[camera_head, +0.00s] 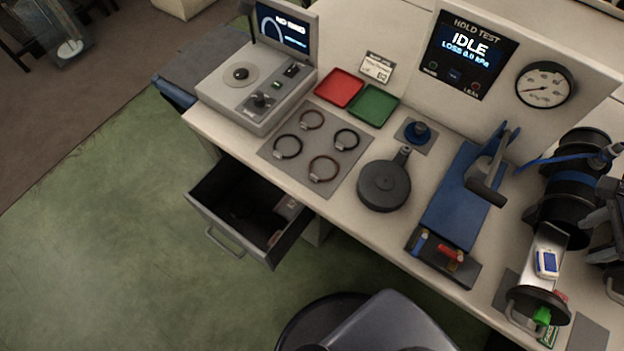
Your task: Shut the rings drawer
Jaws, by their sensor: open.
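The drawer (222,232) under the left part of the bench is pulled well out. Its grey front faces the lower left and carries a bar handle (225,243). Its inside is dark, with a small pale item (288,208) near the bench side and something reddish near the front right corner. No label naming it can be read. Several rings lie on a grey mat (262,152) on the bench above it, including a dark one (287,146) and a brown one (323,168). I cannot make out my gripper in this view, and nothing touches the drawer.
Green floor (110,240) is clear left of and in front of the drawer. A dark rounded object with a grey top (385,325) stands at bottom centre. The bench holds a console (255,90), red and green trays and a blue press (465,195). Dark machinery crowds the right edge.

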